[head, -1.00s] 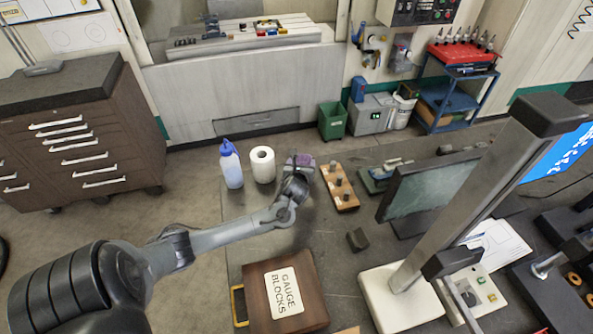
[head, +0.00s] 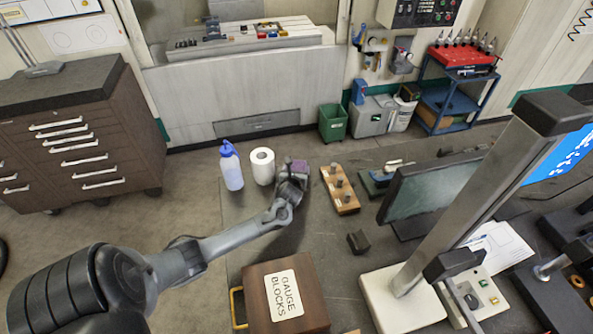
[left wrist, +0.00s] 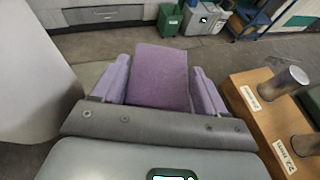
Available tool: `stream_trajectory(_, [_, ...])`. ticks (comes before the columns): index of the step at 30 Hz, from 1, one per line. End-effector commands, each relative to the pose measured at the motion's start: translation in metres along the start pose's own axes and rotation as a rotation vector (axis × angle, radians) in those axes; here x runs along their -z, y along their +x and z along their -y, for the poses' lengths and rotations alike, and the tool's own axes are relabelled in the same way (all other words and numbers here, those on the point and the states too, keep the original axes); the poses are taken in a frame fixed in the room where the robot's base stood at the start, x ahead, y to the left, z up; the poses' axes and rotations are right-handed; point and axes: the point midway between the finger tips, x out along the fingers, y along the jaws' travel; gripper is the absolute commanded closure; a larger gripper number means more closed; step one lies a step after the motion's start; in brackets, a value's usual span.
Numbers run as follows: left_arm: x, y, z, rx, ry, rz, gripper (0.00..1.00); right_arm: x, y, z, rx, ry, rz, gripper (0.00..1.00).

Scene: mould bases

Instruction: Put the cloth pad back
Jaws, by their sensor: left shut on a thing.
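The purple cloth pad (left wrist: 160,75) is between the two fingers of my left gripper (left wrist: 158,82) in the left wrist view, and the gripper is shut on it. In the head view the left gripper (head: 293,172) is just right of the white paper roll (head: 262,166), and a bit of the purple pad (head: 299,166) shows at its tip. I cannot tell whether the pad touches the surface below. My right gripper is not in view.
A blue-capped bottle (head: 231,167) stands left of the roll. A wooden block with several pegs (head: 340,188) is close on the gripper's right. A small dark block (head: 358,241) and a gauge block box (head: 262,312) are nearer. Bare grey surface (head: 315,232) lies between them.

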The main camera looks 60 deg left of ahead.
Motion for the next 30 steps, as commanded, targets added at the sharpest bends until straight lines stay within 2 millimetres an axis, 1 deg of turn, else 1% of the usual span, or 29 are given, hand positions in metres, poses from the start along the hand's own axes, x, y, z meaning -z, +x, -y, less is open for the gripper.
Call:
stream_trajectory(7, [0.003, 0.001, 0.000, 0.000, 0.000, 0.001, 0.61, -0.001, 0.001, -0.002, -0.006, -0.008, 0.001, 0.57])
stream_trajectory(8, [0.003, 0.002, 0.000, 0.000, -0.001, 0.001, 0.26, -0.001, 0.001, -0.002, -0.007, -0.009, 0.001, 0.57])
stream_trajectory(12, [0.003, 0.001, 0.000, 0.000, -0.001, 0.000, 0.05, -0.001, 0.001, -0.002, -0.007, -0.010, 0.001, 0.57])
stream_trajectory(13, [0.003, 0.001, 0.000, 0.000, -0.001, 0.000, 0.02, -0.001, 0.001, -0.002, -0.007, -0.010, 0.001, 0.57])
stream_trajectory(21, [0.003, 0.001, 0.000, 0.000, 0.000, 0.000, 0.02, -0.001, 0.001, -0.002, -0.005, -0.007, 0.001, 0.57])
stream_trajectory(25, [-0.001, -0.001, 0.000, 0.000, 0.000, -0.001, 0.02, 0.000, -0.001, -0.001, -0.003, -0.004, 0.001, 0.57])
stream_trajectory(30, [-0.004, -0.012, 0.000, 0.001, 0.001, -0.002, 0.02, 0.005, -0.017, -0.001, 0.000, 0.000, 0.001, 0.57])
